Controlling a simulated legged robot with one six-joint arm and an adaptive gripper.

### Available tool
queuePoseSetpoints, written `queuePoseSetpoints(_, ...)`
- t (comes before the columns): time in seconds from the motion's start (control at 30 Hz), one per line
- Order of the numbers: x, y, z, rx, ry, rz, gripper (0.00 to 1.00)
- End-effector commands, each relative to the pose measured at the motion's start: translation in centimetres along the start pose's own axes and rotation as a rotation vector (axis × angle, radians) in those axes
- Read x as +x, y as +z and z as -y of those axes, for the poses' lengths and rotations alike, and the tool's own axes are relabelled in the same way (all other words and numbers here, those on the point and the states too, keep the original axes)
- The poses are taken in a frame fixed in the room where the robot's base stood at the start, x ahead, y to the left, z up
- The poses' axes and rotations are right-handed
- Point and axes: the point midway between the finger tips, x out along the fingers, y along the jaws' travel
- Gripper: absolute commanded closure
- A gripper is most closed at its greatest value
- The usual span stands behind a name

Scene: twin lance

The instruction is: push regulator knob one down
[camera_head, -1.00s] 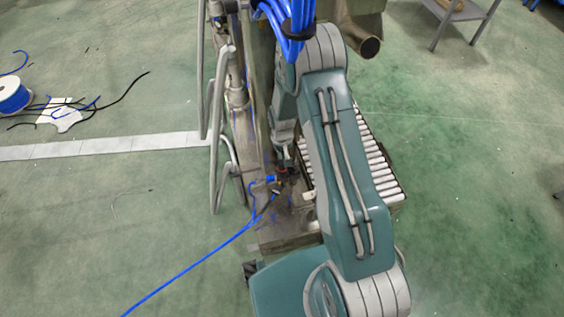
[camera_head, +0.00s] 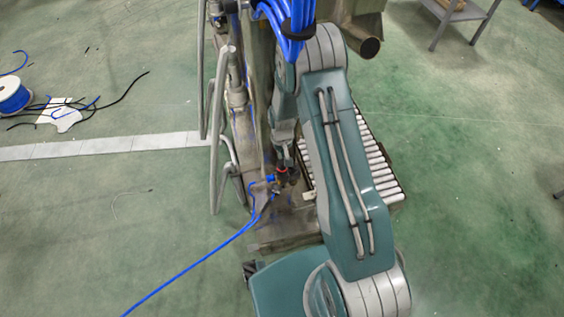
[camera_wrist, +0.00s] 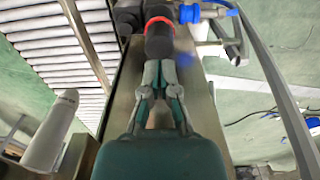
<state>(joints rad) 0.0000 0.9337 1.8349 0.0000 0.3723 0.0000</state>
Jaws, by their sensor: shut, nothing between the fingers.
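The regulator knob (camera_wrist: 159,41) is a dark cylinder with a red ring at its upper end, in the top middle of the wrist view. In the head view the regulator's red ring (camera_head: 282,170) shows just below my arm's end. My gripper (camera_wrist: 161,66) is shut and empty. Its fingertips are at the knob's near end, touching or almost touching it; I cannot tell which. The knob's near end is partly hidden by the fingertips. In the head view my gripper (camera_head: 281,157) is small and points down at the regulator.
A blue fitting (camera_wrist: 190,13) sits right of the knob, and a blue hose (camera_head: 205,257) runs to the lower left. Grey bent pipes (camera_head: 216,140) stand to the left. A roller conveyor (camera_head: 378,165) lies to the right. The green floor (camera_head: 480,210) is open at right.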

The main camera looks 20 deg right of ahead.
Motion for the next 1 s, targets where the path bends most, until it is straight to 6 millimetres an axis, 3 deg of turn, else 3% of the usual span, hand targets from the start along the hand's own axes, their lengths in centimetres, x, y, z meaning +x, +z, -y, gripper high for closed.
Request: queuePoseSetpoints(1.0,1.4,0.0,0.0,0.0,0.0,0.001,1.0)
